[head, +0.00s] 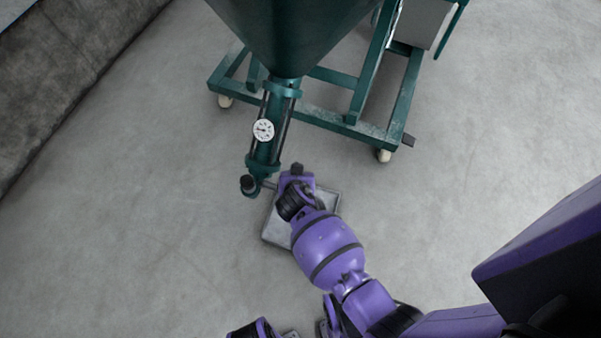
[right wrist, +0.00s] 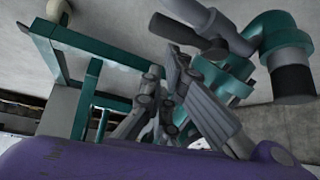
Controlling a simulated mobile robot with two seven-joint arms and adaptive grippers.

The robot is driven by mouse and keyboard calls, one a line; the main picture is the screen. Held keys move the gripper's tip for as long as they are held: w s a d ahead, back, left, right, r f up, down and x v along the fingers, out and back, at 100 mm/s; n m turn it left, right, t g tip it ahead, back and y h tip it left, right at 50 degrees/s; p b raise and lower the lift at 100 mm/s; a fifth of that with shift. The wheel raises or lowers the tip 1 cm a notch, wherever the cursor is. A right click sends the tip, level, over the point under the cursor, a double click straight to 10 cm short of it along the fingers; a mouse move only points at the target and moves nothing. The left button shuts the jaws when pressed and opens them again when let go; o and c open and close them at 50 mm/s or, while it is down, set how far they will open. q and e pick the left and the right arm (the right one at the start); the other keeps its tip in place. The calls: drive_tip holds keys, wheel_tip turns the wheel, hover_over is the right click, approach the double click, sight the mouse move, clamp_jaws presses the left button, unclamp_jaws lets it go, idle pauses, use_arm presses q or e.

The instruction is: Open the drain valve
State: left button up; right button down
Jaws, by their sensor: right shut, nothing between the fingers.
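The drain valve sits on teal pipework at the lower end of the machine's outlet tube. In the right wrist view its dark grey lever handle (right wrist: 172,29) crosses the upper middle, and a teal elbow (right wrist: 285,32) with a dark round end is at the upper right. In the head view the elbow and its dark cap (head: 249,186) are just left of my right arm's end. My right gripper (right wrist: 178,68) is shut and empty, with its fingertips just below the handle; I cannot tell whether they touch. My arm hides the gripper in the head view.
A teal hopper (head: 300,30) on a wheeled frame (head: 345,124) stands at the top. A round gauge (head: 263,130) is on the outlet tube. A flat grey tray (head: 277,228) lies on the floor, partly under my right arm. Open floor lies left and right.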

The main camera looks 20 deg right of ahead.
use_arm(q)
drive_tip(key=shift+w+r, duration=0.2)
drive_tip(key=shift+r, duration=0.15)
use_arm(e)
drive_tip(key=shift+s, duration=0.35)
use_arm(q)
drive_tip(key=shift+s+f, duration=0.15)
drive_tip(key=shift+s, duration=0.2)
use_arm(e)
drive_tip(key=shift+s+f, duration=0.15)
drive_tip(key=shift+s, duration=0.2)
use_arm(q)
drive_tip(key=shift+p, duration=0.3)
use_arm(e)
drive_tip(key=shift+a, duration=0.1)
